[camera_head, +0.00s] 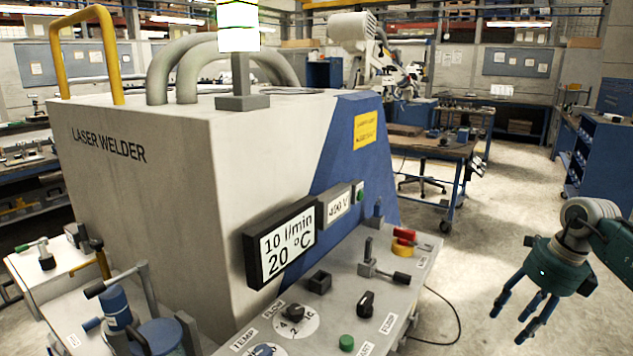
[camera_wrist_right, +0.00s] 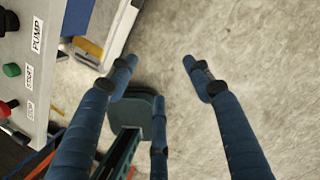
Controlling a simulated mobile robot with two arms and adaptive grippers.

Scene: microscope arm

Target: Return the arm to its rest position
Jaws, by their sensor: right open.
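My right gripper (camera_head: 517,318) hangs at the right of the head view, to the right of the laser welder's control panel. Its blue fingers are spread and point down and to the left, with nothing between them. My right forearm (camera_head: 612,245) comes in from the right edge. My left gripper does not show in either view.
The laser welder (camera_head: 150,190) fills the left of the head view. Its control panel (camera_head: 385,310) carries knobs, levers and a green button. In the wrist view, a panel edge (camera_wrist_right: 35,75) lies at left. A workbench (camera_head: 430,150) stands behind; floor between is clear.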

